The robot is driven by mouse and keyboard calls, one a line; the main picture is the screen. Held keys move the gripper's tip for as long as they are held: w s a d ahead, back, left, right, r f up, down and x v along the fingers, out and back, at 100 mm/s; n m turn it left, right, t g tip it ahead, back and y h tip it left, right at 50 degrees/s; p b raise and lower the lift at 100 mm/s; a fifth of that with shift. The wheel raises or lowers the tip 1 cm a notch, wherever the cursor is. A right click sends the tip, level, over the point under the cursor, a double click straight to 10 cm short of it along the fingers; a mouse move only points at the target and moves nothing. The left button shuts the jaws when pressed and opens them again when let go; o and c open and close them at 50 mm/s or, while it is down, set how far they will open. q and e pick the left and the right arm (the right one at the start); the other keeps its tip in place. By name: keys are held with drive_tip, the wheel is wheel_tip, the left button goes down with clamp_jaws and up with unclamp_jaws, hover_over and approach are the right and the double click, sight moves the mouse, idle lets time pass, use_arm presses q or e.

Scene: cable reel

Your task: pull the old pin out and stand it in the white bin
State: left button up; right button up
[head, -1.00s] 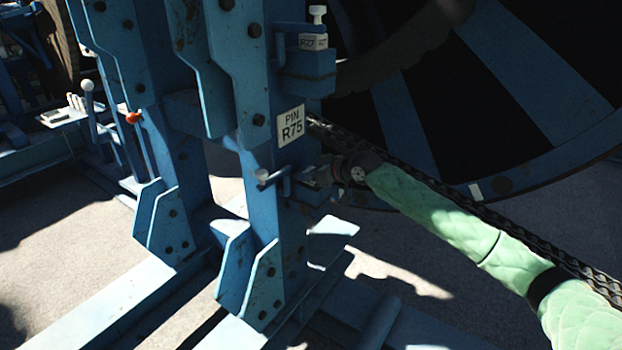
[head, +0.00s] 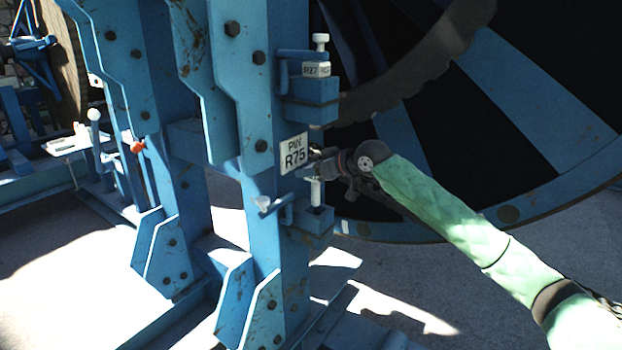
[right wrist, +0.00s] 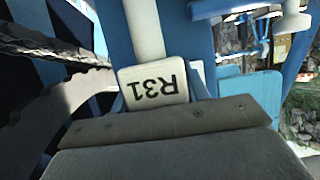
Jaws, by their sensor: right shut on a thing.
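My right gripper (head: 328,163) is shut on the old pin (head: 316,192), beside the "PIN R75" sign (head: 293,153). The pin's white shaft points down, upright, over the lower blue socket block (head: 312,238). Its lower end is at or just above the dark hole; I cannot tell whether it is fully clear. In the right wrist view the pin's white label (right wrist: 155,84) reads R31, upside down, close against the grey finger plate (right wrist: 165,125), with a white shaft (right wrist: 143,30) beyond it. My left gripper is not in view. I cannot make out the white bin.
An upper blue block holds another white-knobbed pin (head: 319,42) labelled R27. A small blue lever with a white knob (head: 263,203) sticks out left of the lower socket. The big blue reel (head: 510,110) stands close behind my right arm. Bare ground (head: 80,260) lies at left.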

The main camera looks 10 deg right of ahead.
drive_tip(key=shift+r, duration=0.2)
drive_tip(key=shift+r+p, duration=0.65)
drive_tip(key=shift+p, duration=0.05)
